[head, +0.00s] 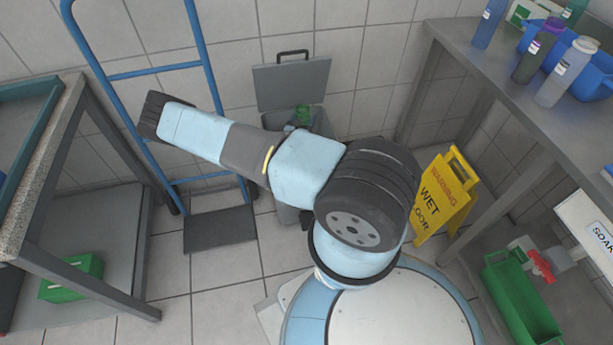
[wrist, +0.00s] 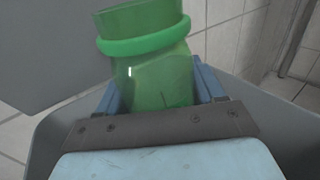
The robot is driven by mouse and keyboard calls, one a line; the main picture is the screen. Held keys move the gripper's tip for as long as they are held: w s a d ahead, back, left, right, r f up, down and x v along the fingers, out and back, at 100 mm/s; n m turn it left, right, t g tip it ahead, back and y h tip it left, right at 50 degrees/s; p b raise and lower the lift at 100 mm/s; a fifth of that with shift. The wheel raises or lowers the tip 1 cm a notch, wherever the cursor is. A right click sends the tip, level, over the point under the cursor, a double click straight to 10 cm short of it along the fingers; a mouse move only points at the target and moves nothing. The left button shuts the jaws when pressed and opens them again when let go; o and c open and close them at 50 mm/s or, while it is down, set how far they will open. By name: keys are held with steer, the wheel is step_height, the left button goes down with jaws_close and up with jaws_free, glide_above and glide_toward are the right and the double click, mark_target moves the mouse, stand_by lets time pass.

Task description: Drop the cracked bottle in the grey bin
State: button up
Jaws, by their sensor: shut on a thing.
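The green bottle (wrist: 150,70) is see-through, with a thick green ring near its top. A thin dark line that may be a crack shows low on its side. My gripper (wrist: 155,90) is shut on it, with blue fingers on both sides. In the head view the bottle's green top (head: 303,114) shows at the mouth of the grey bin (head: 322,122), whose lid (head: 290,84) stands open against the wall. In the wrist view grey bin walls (wrist: 278,125) lie around the gripper. The bottle's lower end is hidden.
A blue hand truck (head: 155,72) stands left of the bin. A yellow wet-floor sign (head: 443,195) stands to the right. The right bench (head: 500,75) holds several bottles and a blue crate (head: 590,82). A left table has a green box (head: 72,278) on its lower shelf.

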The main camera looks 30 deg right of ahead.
steer(key=o, duration=1.1)
steer(key=shift+r, duration=0.3)
step_height(320, 180, up, 2)
steer(key=s+a+r, duration=0.4)
steer(key=s+r, duration=0.6)
steer(key=s, duration=0.3)
steer(key=shift+s+r, duration=0.15)
steer(key=shift+s, duration=0.05)
